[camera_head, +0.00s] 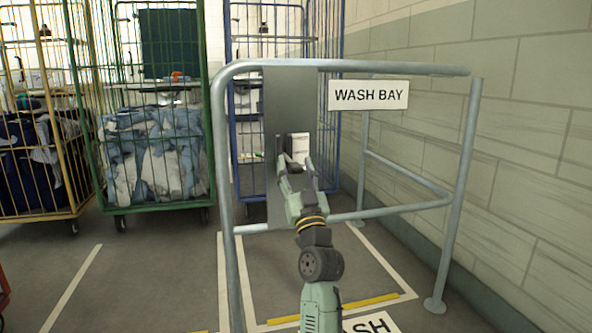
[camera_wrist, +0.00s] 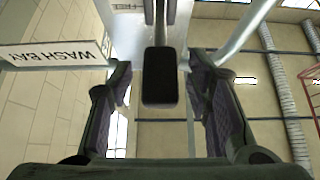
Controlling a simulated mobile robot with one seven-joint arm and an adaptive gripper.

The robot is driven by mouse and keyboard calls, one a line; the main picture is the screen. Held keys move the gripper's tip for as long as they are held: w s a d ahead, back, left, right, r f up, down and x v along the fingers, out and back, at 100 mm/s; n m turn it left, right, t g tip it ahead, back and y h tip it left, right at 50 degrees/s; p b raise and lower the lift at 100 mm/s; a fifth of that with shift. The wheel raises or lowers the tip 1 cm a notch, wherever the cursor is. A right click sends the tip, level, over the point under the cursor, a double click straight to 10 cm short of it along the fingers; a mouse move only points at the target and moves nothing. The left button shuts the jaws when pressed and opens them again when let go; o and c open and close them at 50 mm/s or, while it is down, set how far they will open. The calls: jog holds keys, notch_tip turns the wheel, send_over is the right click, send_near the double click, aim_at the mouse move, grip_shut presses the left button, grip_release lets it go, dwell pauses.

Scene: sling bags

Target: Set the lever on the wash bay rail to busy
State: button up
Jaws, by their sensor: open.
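The wash bay rail (camera_head: 345,66) is a grey tube frame with a flat grey plate (camera_head: 288,100) hanging at its left. My gripper (camera_head: 297,163) is in front of this plate, fingers apart. A white label (camera_head: 299,147) shows just above it. In the wrist view, the lever's black grip (camera_wrist: 159,76) is between my two open fingers, with a gap on each side. The lever's shaft runs up from the grip to the plate. My gripper hides most of the lever in the head view, and I cannot read which setting it is at.
A "WASH BAY" sign (camera_head: 368,95) hangs right of the plate. A blue cage trolley (camera_head: 233,150) stands behind the rail. Green (camera_head: 205,130) and yellow (camera_head: 78,206) cage trolleys with laundry stand left. A block wall (camera_head: 530,160) bounds the right.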

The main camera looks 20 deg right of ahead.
notch_tip(320, 180, up, 10)
dwell(0.4)
